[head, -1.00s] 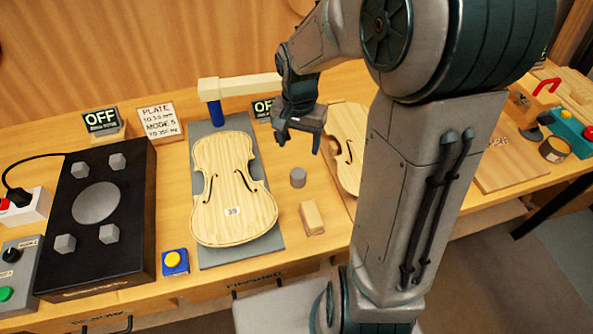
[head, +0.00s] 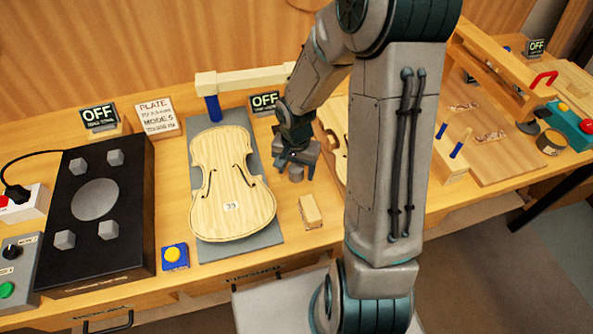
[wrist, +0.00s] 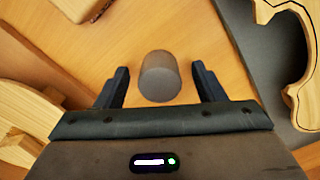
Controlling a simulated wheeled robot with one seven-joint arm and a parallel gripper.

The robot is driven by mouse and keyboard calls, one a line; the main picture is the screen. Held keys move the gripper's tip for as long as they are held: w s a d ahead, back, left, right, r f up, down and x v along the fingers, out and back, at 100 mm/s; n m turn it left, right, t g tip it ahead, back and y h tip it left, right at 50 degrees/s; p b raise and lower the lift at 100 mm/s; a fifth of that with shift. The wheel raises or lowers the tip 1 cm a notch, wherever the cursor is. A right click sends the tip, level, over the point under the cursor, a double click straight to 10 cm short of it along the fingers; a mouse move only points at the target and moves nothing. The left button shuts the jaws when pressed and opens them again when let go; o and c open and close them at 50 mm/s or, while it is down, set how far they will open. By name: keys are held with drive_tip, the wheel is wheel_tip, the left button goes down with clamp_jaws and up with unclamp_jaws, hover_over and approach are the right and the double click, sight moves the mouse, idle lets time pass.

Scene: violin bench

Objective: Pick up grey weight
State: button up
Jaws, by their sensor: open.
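The grey weight (head: 296,173) is a small upright cylinder on the wooden bench, just right of the violin plate. In the wrist view the weight (wrist: 160,76) stands between the two dark fingers, with a gap on either side. My gripper (head: 297,162) is open and directly over the weight in the head view, partly hiding its top. In the wrist view my gripper (wrist: 160,88) has its fingers spread wide, with nothing held.
A violin plate (head: 231,185) lies on a grey board (head: 270,240) to the left. A small wooden block (head: 311,211) stands in front of the weight. Another violin plate (head: 333,118) is close on the right, partly hidden by my arm. A cream beam (head: 245,80) spans behind.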

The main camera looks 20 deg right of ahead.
drive_tip(key=shift+f, duration=0.1)
clamp_jaws()
drive_tip(key=shift+r, duration=0.2)
